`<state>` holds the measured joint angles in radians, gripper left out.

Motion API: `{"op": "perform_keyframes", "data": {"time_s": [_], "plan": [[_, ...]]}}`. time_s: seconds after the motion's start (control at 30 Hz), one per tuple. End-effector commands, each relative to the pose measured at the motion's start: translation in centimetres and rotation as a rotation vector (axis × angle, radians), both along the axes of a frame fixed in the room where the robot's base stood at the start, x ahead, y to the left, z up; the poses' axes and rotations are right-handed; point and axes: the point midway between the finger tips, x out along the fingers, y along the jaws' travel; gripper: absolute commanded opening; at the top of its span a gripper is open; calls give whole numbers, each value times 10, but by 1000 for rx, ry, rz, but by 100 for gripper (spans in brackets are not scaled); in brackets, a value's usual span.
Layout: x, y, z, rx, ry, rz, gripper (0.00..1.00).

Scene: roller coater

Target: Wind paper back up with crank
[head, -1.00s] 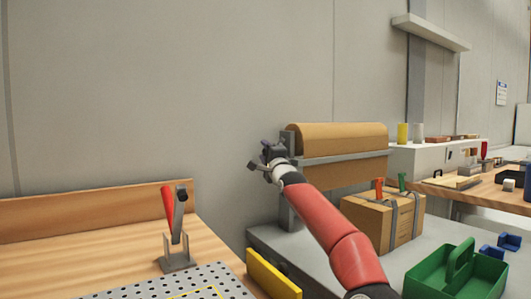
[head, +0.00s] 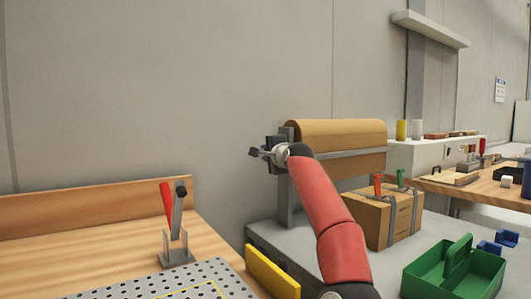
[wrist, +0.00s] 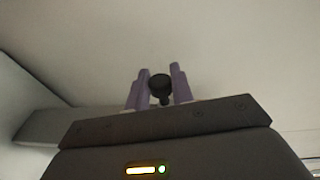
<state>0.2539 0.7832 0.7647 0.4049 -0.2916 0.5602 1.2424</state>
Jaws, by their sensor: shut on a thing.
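A wide roll of brown paper (head: 345,133) sits on a grey stand (head: 290,205), with a sheet of paper (head: 350,166) hanging below the grey bar (head: 345,153). My gripper (head: 262,153) is at the left end of the roll, beside the stand's upright. In the wrist view, my gripper's two purple fingers (wrist: 159,88) are closed around a black round crank knob (wrist: 160,84). The rest of the crank is hidden behind my gripper and arm.
A strapped cardboard box (head: 382,218) stands on the grey table below the roll. A green tote (head: 455,272) and blue bins (head: 490,247) lie to the right. A red-handled lever clamp (head: 172,225) and perforated plate (head: 185,281) are on the left wooden bench. A yellow block (head: 272,272) stands between.

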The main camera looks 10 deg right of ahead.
Motion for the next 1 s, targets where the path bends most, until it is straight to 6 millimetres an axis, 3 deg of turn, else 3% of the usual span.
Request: {"op": "perform_keyframes", "data": {"time_s": [0.37, 0.4, 0.53, 0.83, 1.0], "plan": [[-1, -1, -1, -8, 15, 0, 0], [-1, -1, -1, -8, 15, 0, 27], [-1, 0, -1, -7, 15, 0, 43], [-3, 0, -1, -7, 13, 1, 43], [-17, -4, -3, -8, 10, 0, 43]]}}
